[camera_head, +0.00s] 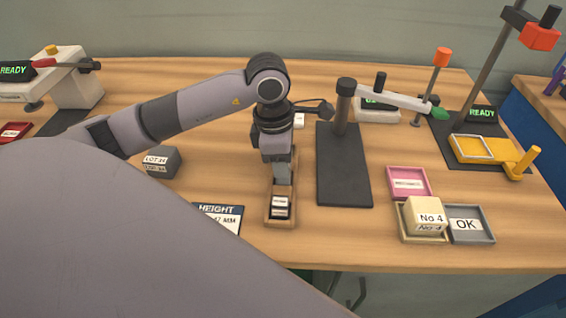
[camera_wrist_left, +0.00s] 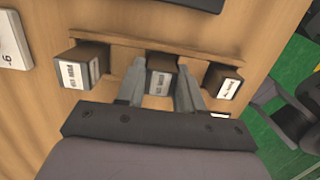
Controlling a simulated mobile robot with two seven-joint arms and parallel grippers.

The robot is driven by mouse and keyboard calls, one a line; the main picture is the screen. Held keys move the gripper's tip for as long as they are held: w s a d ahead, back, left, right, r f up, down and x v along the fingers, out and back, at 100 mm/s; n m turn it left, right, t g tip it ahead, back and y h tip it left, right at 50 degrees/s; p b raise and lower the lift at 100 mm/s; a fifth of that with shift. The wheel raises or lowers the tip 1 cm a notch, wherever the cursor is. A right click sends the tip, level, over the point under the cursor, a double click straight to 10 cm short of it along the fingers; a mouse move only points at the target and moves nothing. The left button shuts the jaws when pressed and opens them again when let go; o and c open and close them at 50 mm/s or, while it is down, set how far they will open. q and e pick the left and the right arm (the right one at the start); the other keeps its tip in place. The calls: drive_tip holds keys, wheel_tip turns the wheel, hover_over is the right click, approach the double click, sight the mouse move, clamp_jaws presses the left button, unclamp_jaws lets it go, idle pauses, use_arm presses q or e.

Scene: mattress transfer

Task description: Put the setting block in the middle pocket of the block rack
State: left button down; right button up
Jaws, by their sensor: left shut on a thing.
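The block rack (camera_head: 268,218) is a narrow wooden tray near the table's front edge, below my left gripper (camera_head: 279,178). In the left wrist view, the rack (camera_wrist_left: 200,52) holds a dark labelled block (camera_wrist_left: 82,70) at the left and another (camera_wrist_left: 222,82) at the right. The setting block (camera_wrist_left: 162,76), dark with a white label, is between the two fingers of my left gripper (camera_wrist_left: 160,68), in line with the middle pocket. The gripper is shut on it. Fingers and block hide the pocket floor, so I cannot tell whether the block is fully seated.
A dark-based stand (camera_head: 343,180) with a white arm rises just right of the rack. A HEIGHT card (camera_head: 218,215) lies to its left, and a grey labelled block (camera_head: 162,162) behind that. Pink (camera_head: 408,183) and grey OK (camera_head: 470,224) trays sit at the right.

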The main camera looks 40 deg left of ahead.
use_arm(q)
drive_tip(key=shift+f, duration=0.15)
drive_tip(key=c, duration=0.7)
unclamp_jaws()
drive_tip(key=shift+r, duration=0.2)
drive_tip(key=r, duration=0.8)
drive_tip(key=a+r, duration=0.1)
drive_tip(key=r, duration=0.3)
drive_tip(key=shift+s+a, duration=0.1)
drive_tip(key=shift+s, duration=0.3)
